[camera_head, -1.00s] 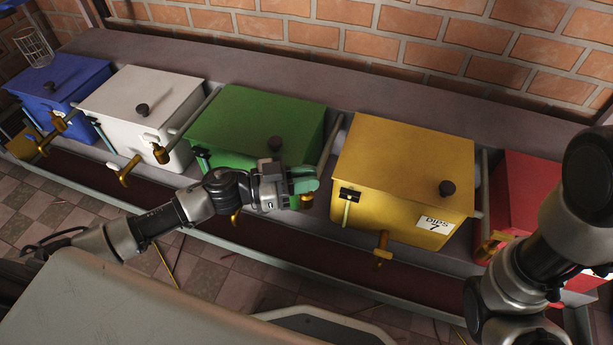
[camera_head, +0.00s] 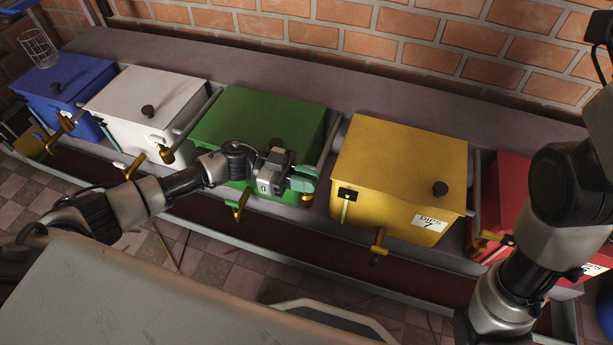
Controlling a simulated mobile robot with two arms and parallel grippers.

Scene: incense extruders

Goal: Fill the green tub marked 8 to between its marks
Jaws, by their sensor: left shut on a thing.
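The green tub (camera_head: 262,118) stands mid-row with its lid on and a dark knob on top. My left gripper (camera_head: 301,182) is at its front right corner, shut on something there. This is probably the brass tap (camera_head: 307,199), which shows just below the fingers, under the pipe (camera_head: 329,138) on the tub's right. My gripper and wrist hide the grip itself and part of the tub's front. A brass spout tap (camera_head: 238,204) sticks out low at the front. No number, level or marks can be read on this tub. My right gripper is out of view.
A white tub (camera_head: 148,102) and a blue tub (camera_head: 66,82) stand to the left. A yellow tub (camera_head: 397,165) labelled DIPS 7 and a red tub (camera_head: 497,195) stand to the right. Brick wall closes the back.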

